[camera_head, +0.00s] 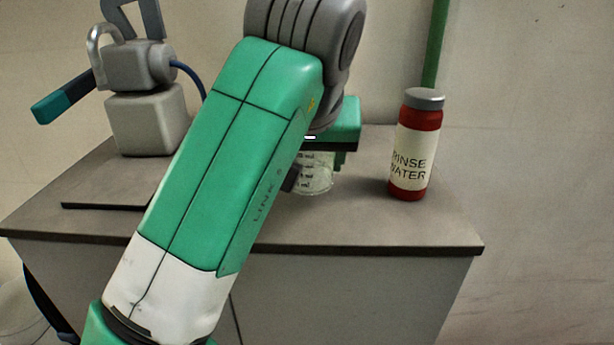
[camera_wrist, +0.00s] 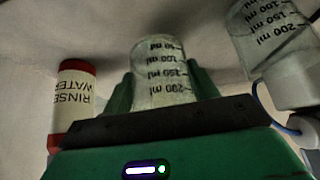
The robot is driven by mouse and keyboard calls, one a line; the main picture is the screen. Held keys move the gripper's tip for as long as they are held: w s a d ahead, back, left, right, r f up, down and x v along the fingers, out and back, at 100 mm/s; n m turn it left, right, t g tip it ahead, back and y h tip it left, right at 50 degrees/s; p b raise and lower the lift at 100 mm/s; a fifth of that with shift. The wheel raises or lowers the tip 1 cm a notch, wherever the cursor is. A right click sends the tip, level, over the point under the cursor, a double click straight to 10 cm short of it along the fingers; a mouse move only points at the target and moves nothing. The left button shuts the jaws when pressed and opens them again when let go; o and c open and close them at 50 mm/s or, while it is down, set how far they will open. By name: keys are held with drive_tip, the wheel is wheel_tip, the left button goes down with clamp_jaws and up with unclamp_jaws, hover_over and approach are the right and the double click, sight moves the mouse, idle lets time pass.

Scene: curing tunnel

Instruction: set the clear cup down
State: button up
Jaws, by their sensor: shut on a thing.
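The clear cup (camera_head: 315,180) with black millilitre marks is low over the right part of the table top in the head view, partly hidden by my arm. I cannot tell whether its base touches the surface. In the wrist view the cup (camera_wrist: 160,75) is between the two green fingers of my gripper (camera_wrist: 162,92), which is shut on it. In the head view my gripper (camera_head: 312,165) is largely hidden behind my arm.
A red bottle labelled RINSE WATER (camera_head: 415,145) stands right of the cup, with a gap. A second clear marked cup (camera_wrist: 275,35) shows at the wrist view's upper right. A grey device (camera_head: 145,120) with a lever and a dark flat plate (camera_head: 105,192) are at left.

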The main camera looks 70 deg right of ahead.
sight(310, 179)
drive_tip(key=shift+f+b, duration=1.15)
drive_tip(key=shift+f, duration=0.6)
drive_tip(key=o, duration=1.1)
drive_tip(key=shift+c, duration=0.2)
drive_tip(key=shift+r, duration=0.1)
drive_tip(key=shift+s+a+r, duration=0.1)
drive_tip(key=shift+a+r, duration=0.1)
drive_tip(key=shift+r, duration=0.15)
drive_tip(key=b+v, duration=0.1)
drive_tip(key=v, duration=1)
drive_tip(key=shift+r, duration=0.2)
